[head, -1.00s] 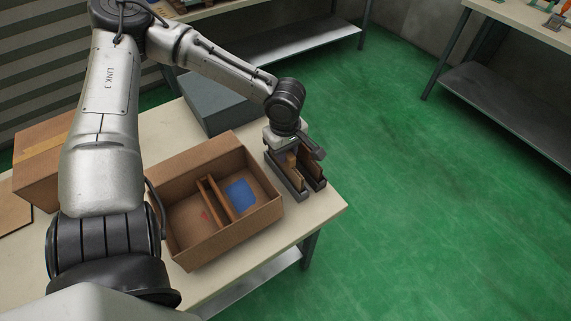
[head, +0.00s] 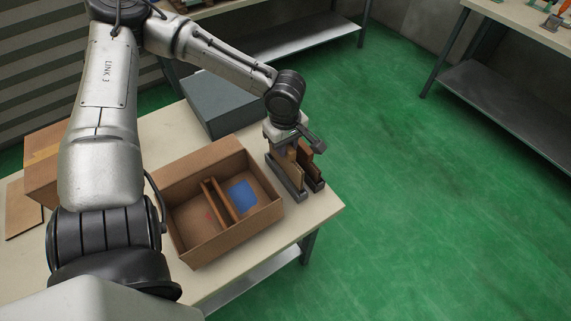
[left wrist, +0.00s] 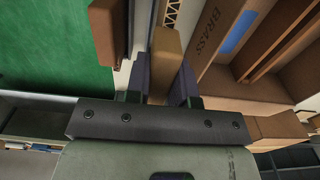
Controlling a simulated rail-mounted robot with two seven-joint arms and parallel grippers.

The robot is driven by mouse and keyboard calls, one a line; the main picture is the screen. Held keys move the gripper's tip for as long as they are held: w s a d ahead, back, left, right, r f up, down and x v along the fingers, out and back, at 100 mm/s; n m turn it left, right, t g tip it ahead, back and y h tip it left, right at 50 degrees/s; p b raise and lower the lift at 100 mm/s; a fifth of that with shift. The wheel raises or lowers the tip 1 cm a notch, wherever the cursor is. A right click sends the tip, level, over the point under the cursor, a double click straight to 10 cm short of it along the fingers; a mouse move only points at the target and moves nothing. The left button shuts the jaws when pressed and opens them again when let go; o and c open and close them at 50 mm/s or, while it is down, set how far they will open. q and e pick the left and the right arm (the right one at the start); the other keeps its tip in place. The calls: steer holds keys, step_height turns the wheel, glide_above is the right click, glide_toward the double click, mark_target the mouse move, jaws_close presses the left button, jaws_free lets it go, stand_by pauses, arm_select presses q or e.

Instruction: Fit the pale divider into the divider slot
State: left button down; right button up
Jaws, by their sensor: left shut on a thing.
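My left gripper (head: 291,151) is shut on the pale divider (head: 286,164), a light tan upright panel, just above a dark rack (head: 292,192). Whether its lower edge is clear of the rack I cannot tell. In the left wrist view the pale divider (left wrist: 166,48) stands between the two fingers (left wrist: 164,85). A darker brown divider (head: 307,160) stands beside it in the rack and also shows in the wrist view (left wrist: 104,35). The divider slot (head: 216,200) is the gap between two parallel strips across the open cardboard box. My right gripper is not in view.
The open box (head: 251,217) stands left of the rack, with a blue patch (head: 241,196) inside. A grey box (head: 220,104) stands behind it. A closed carton (head: 45,165) is at the left. The table's (head: 318,216) right edge is close to the rack.

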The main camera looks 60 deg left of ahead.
arm_select(q)
steer(key=shift+r+p, duration=1.35)
steer(key=shift+r, duration=0.3)
steer(key=shift+r, duration=0.15)
step_height(320, 180, up, 2)
steer(key=p, duration=0.2)
steer(key=shift+r+p, duration=0.2)
steer(key=shift+p, duration=0.1)
steer(key=shift+s+p, duration=0.25)
steer(key=shift+p, duration=0.05)
steer(key=s+d+f+p, duration=0.1)
steer(key=s+p, duration=0.9)
steer(key=p, duration=0.2)
steer(key=s+d+f+p, duration=0.2)
steer(key=s+p, duration=0.7)
steer(key=p, duration=0.4)
steer(key=shift+s, duration=0.4)
